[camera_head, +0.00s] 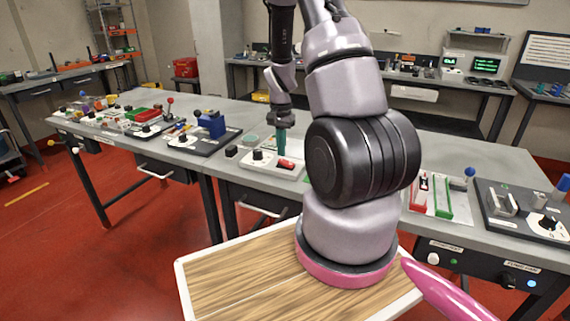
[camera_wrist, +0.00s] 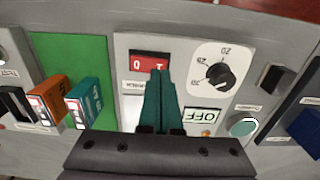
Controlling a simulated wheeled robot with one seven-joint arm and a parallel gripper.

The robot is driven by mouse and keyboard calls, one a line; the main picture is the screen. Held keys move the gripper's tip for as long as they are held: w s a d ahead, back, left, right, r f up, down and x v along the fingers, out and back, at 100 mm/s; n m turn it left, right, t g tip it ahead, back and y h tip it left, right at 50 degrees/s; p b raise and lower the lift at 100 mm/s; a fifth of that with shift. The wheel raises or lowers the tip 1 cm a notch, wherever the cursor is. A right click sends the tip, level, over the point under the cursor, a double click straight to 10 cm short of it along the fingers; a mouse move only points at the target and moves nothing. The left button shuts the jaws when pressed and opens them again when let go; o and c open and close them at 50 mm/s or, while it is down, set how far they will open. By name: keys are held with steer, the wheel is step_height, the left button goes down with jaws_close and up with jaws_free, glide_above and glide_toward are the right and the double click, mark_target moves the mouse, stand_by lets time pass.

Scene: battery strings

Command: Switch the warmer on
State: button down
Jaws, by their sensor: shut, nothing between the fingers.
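The warmer's light panel (camera_head: 250,165) lies on the bench in the head view. Its red rocker switch (camera_wrist: 150,62), marked 0 and I, also shows in the head view (camera_head: 286,164). A black dial knob (camera_wrist: 218,76) on a white scale is right of the switch in the wrist view. A small display (camera_wrist: 202,116) reads OFF, upside down, beside a small orange spot. My gripper (camera_wrist: 160,74) has teal fingers, shut and empty, also seen in the head view (camera_head: 281,152). Their tips are at the switch's near edge in the wrist view; contact cannot be told.
An orange block (camera_wrist: 52,97) and a teal block (camera_wrist: 86,100) stand by a green mat left of the fingers. A round green pad (camera_wrist: 243,127) and a black block (camera_wrist: 272,78) are on the right. Other device panels line the bench (camera_head: 215,188).

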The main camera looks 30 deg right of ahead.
mark_target(281, 160)
steer(key=shift+f, duration=1.1)
stand_by(0.4)
steer(key=shift+r, duration=3.5)
